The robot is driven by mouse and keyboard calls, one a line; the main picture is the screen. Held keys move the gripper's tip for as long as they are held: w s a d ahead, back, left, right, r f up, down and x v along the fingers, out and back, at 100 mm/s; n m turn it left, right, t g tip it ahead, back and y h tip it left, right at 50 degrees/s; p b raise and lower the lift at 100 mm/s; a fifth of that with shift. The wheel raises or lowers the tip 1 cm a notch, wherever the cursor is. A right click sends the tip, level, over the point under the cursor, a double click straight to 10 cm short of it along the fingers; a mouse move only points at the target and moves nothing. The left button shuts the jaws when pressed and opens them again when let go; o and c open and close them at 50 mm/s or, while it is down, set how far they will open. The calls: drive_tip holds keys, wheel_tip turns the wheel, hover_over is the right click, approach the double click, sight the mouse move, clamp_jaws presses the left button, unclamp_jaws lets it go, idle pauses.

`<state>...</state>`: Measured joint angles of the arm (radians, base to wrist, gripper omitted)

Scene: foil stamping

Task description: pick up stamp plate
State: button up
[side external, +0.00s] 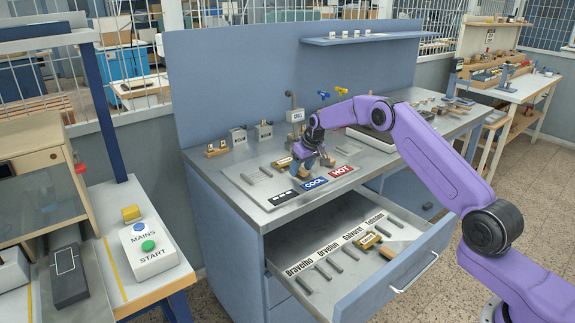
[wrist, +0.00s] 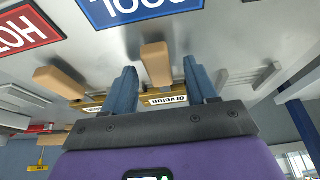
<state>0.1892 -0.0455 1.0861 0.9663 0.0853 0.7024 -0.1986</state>
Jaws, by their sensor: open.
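My gripper (side external: 316,163) is low over the steel bench top, behind the blue COOL sign. In the wrist view its two blue fingers (wrist: 162,90) are apart. A brass stamp plate (wrist: 150,104) with a white label, apparently reading Orvelin, shows between and behind the fingers, partly hidden by the gripper body. A tan handle (wrist: 155,60) stands out from it between the fingers. I cannot tell whether the fingers touch it. Another tan handle (wrist: 58,82) is left of the fingers. In the side view the plate at the gripper is mostly hidden.
The COOL sign (side external: 314,183) and red HOT sign (side external: 341,171) lie at the bench front. Another brass piece (side external: 282,163) lies left of my gripper. Small fixtures (side external: 238,136) stand behind.

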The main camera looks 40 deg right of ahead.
drive_tip(key=shift+c, duration=0.3)
clamp_jaws()
drive_tip(key=shift+w+r, duration=0.1)
drive_tip(key=shift+r, duration=0.1)
